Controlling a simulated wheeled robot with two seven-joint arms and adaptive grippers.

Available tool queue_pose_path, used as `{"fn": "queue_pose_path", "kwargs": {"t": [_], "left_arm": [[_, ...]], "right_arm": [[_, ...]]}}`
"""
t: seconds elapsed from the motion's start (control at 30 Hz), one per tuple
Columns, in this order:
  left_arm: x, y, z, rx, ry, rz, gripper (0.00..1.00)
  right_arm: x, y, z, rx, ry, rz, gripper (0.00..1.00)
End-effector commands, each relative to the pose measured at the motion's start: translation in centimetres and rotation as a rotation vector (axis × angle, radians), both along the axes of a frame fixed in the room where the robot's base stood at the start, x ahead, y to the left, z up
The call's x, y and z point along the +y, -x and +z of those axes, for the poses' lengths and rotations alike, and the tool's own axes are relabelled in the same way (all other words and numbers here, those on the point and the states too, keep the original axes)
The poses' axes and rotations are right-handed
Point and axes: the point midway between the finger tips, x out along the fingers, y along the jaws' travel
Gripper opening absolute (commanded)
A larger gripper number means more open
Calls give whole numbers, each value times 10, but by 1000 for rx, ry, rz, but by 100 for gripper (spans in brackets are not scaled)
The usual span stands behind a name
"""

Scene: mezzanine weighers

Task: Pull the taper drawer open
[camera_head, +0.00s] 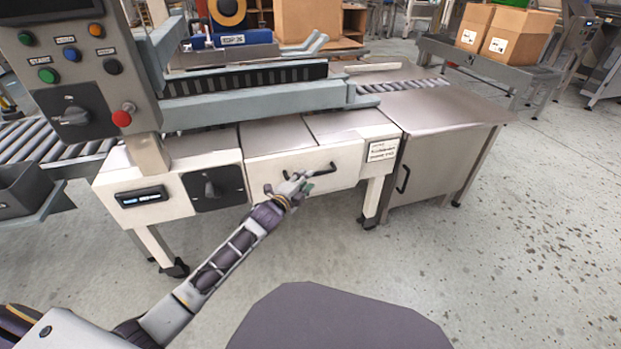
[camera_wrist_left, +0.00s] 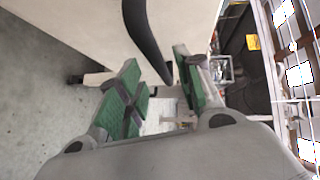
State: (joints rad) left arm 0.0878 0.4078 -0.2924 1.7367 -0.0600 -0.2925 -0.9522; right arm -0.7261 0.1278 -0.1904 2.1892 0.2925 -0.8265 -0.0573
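The taper drawer (camera_head: 345,176) is a pale cream front panel on the taper machine, and it looks flush with the frame. Its black bar handle (camera_head: 325,171) is partly hidden behind my left gripper (camera_head: 302,186). In the left wrist view the handle shows as a dark curved bar (camera_wrist_left: 146,40) coming down from the top. The green-padded fingers (camera_wrist_left: 158,82) are apart there, with the bar's lower end between them in the picture, nearer the right finger. Contact with the handle cannot be told. My right gripper is not in view.
A control panel (camera_head: 72,75) with buttons stands at the upper left. Cardboard boxes (camera_head: 500,35) sit on a far conveyor. The floor in front is clear.

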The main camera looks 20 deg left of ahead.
Motion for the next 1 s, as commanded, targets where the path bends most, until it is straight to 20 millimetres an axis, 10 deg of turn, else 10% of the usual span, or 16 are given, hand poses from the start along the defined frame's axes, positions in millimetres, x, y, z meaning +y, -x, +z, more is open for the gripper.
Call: {"fn": "queue_pose_path", "kwargs": {"t": [1.0], "left_arm": [[-9,-41,-6,1,1,0,35]], "right_arm": [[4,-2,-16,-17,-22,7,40]]}}
